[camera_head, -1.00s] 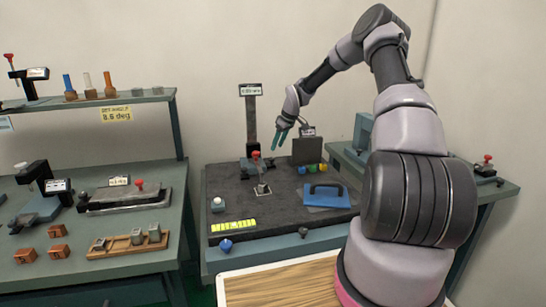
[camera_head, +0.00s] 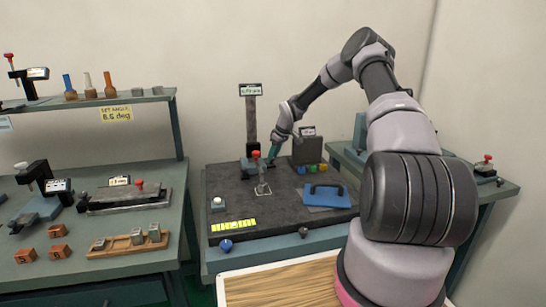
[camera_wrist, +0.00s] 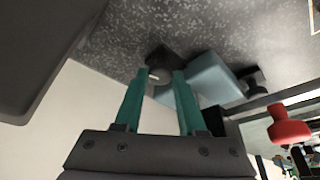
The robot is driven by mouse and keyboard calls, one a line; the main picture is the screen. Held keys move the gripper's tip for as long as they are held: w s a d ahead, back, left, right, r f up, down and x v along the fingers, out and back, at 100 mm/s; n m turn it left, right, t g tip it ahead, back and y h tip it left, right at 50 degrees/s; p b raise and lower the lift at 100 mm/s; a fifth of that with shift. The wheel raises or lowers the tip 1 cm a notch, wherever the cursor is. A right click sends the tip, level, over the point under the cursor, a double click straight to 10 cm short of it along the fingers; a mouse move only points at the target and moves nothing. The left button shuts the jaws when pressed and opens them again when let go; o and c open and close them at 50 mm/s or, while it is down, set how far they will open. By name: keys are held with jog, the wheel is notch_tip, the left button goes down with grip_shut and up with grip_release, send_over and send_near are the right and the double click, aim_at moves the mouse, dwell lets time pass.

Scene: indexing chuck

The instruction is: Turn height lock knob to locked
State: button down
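A small dark round knob (camera_wrist: 161,74) with a pale line across it shows in the wrist view, beside a blue-grey block (camera_wrist: 213,80); I take it for the height lock knob. My gripper (camera_wrist: 162,72) has its two teal fingers apart, with the knob between or just beyond the tips. I cannot tell whether they touch it. In the head view my gripper (camera_head: 271,160) points down beside the post (camera_head: 251,125) with a display on top. The knob is too small or hidden to make out there.
A red-topped handle (camera_wrist: 290,122) is close on the right in the wrist view, also in the head view (camera_head: 256,155). The front of the dark plate (camera_head: 265,213) is mostly clear.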

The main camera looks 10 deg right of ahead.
jog(key=shift+a+m+h, duration=0.25)
jog(key=shift+m+h, duration=0.05)
jog(key=shift+m, duration=0.5)
jog(key=shift+d+m+t, duration=0.15)
jog(key=shift+m+t, duration=0.25)
jog(key=shift+m, duration=0.5)
jog(key=shift+h, duration=0.3)
jog(key=c, duration=0.8)
grip_release()
jog(key=shift+o, duration=0.2)
jog(key=shift+s+r, duration=0.1)
jog(key=v, duration=1)
jog(key=shift+r, duration=0.35)
jog(key=shift+s, duration=0.1)
